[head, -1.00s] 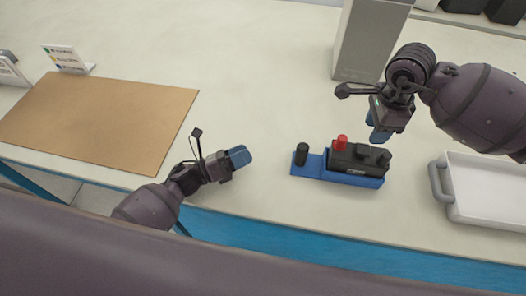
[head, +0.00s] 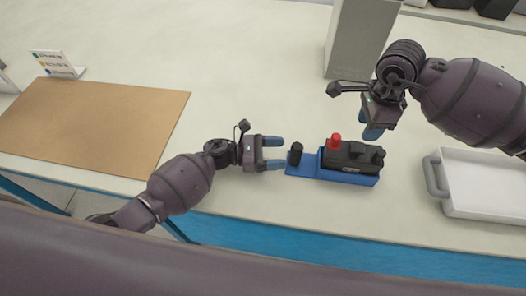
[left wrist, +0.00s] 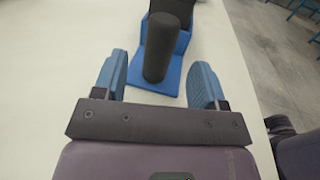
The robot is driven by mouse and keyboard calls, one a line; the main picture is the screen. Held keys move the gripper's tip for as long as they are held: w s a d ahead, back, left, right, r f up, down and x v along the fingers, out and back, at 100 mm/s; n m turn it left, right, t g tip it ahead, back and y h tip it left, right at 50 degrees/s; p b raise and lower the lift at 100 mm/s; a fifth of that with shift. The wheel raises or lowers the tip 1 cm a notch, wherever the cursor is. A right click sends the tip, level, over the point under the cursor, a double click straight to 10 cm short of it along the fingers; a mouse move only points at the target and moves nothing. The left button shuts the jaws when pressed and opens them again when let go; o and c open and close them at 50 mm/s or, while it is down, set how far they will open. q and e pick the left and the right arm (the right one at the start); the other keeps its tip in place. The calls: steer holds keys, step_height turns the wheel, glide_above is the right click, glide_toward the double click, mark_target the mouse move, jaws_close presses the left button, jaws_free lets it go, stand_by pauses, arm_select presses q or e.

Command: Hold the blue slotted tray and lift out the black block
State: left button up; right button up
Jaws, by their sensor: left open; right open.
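The blue slotted tray (head: 303,167) lies on the table near its front edge. The black block (head: 350,156) sits in the tray's right part, with a red knob (head: 335,141) at its left end. A black post (head: 296,152) stands on the tray's left end; it also shows in the left wrist view (left wrist: 160,45). My left gripper (head: 276,153) is open just left of the tray. In the left wrist view its fingers (left wrist: 158,82) are on either side of the tray's near end, with the post between and ahead. My right gripper (head: 371,122) is open above and behind the block, apart from it.
A white tray with a grey handle (head: 437,177) stands at the right. A grey box (head: 357,42) stands behind. A brown mat (head: 95,125) and a small sign (head: 56,63) are at the left. The table between mat and blue tray is partly clear.

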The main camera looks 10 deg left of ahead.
mark_target(296, 152)
arm_select(q)
steer(key=shift+w+d, duration=0.15)
steer(key=shift+d, duration=0.75)
steer(key=shift+w+d, duration=0.2)
steer(key=shift+d, duration=0.7)
steer(key=shift+w+d, duration=0.15)
steer(key=shift+d, duration=0.75)
steer(key=shift+c, duration=0.4)
steer(key=c, duration=1.1)
steer(key=shift+o, duration=0.2)
